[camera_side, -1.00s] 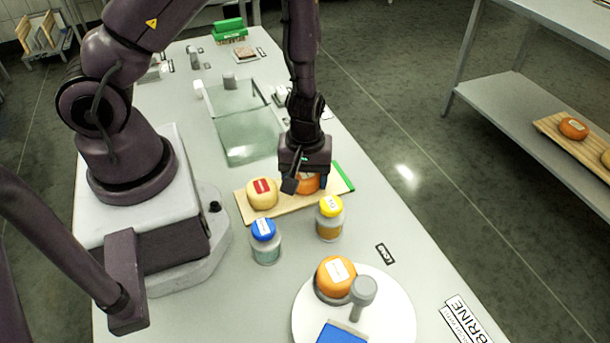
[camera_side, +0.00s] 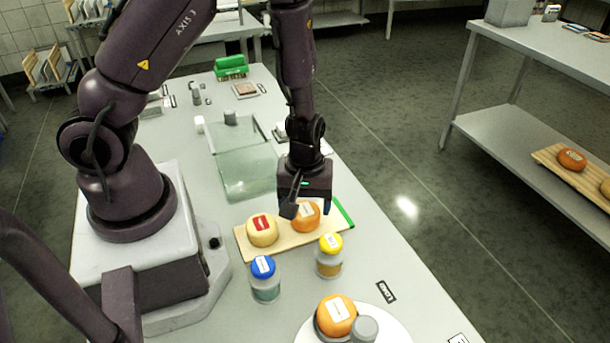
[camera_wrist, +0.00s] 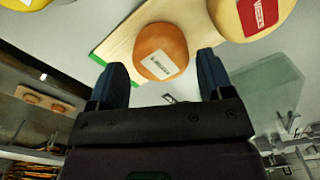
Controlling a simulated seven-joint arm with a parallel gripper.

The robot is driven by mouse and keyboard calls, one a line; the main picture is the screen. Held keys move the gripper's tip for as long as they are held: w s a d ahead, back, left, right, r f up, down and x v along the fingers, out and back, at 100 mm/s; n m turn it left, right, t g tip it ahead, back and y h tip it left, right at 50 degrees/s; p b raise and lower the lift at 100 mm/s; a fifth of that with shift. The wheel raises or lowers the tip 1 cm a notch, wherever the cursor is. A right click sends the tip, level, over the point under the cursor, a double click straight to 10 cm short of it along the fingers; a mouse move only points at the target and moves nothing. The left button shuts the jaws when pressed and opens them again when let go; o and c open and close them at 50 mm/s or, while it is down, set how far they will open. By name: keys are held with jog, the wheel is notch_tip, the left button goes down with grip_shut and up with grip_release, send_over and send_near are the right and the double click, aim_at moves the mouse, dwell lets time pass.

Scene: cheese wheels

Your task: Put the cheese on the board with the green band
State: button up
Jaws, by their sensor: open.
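The wooden board with the green band (camera_side: 244,245) lies on the table, its green band at the right end; the board also shows in the wrist view (camera_wrist: 118,46). An orange cheese (camera_side: 305,217) with a white label sits on it near the green end, and also shows in the wrist view (camera_wrist: 160,50). A pale yellow cheese (camera_side: 262,231) with a red label sits on its left part. Another orange cheese (camera_side: 336,315) is at the front on a round white plate (camera_side: 398,336). My gripper (camera_side: 307,208) is open above the orange cheese on the board, fingers apart and empty.
A blue-lidded jar (camera_side: 265,280) and a yellow-lidded jar (camera_side: 329,257) stand just in front of the board. A glass-like tray (camera_side: 247,172) lies behind. A grey knob-like object (camera_side: 365,328) stands beside the front cheese. The table's right edge is close.

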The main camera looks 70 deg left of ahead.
notch_tip(320, 180, up, 9)
notch_tip(320, 180, up, 13)
jog(key=m+t+h, duration=0.2)
jog(key=m+t, duration=0.1)
jog(key=m, duration=0.4)
send_over(306, 211)
jog(key=s+d, duration=0.2)
jog(key=s, duration=0.1)
jog(key=s+a+r+m+t+y, duration=0.1)
jog(key=s+r+m+t+y, duration=0.1)
jog(key=s+r+m, duration=0.3)
notch_tip(306, 211, up, 3)
jog(key=shift+s+a+r+m+t, duration=0.15)
jog(key=shift+s+a+m+t, duration=0.05)
jog(key=shift+a+m+t, duration=0.1)
